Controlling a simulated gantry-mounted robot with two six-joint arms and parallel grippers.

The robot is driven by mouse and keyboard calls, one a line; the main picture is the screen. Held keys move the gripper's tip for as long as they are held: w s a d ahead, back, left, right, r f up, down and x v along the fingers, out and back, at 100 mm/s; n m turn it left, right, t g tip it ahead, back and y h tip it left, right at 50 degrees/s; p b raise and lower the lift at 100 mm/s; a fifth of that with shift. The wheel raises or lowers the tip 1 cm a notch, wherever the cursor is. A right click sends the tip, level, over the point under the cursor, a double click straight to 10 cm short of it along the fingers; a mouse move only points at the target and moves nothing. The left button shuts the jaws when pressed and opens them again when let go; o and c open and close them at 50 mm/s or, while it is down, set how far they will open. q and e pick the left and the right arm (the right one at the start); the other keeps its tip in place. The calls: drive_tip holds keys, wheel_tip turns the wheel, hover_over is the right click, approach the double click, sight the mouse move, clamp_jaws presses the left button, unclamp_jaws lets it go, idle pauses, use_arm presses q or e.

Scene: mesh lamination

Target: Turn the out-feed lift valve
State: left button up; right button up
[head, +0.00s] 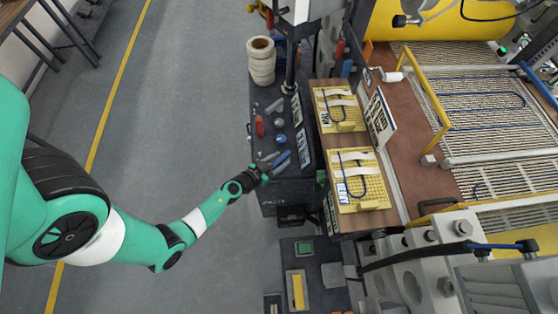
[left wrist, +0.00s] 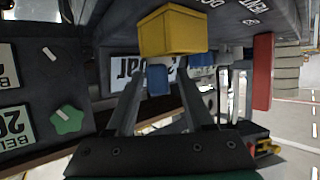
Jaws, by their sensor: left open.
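My left gripper (head: 281,162) is at the lower end of the dark tool bench in the head view. A green star-shaped knob (left wrist: 67,120) sits on a dark panel at the left of the wrist view, beside labels partly reading BELT. I cannot tell for certain which part is the out-feed lift valve. My right gripper is not in view.
The dark bench (head: 265,105) carries tools and a stack of pale rolls (head: 261,62). Two yellow boards (head: 340,107) lie on the brown table to its right. Machine metalwork (head: 420,260) crowds the lower right. Grey floor (head: 190,90) is clear at left.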

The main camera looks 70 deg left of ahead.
use_arm(q)
clamp_jaws()
idle(1.4)
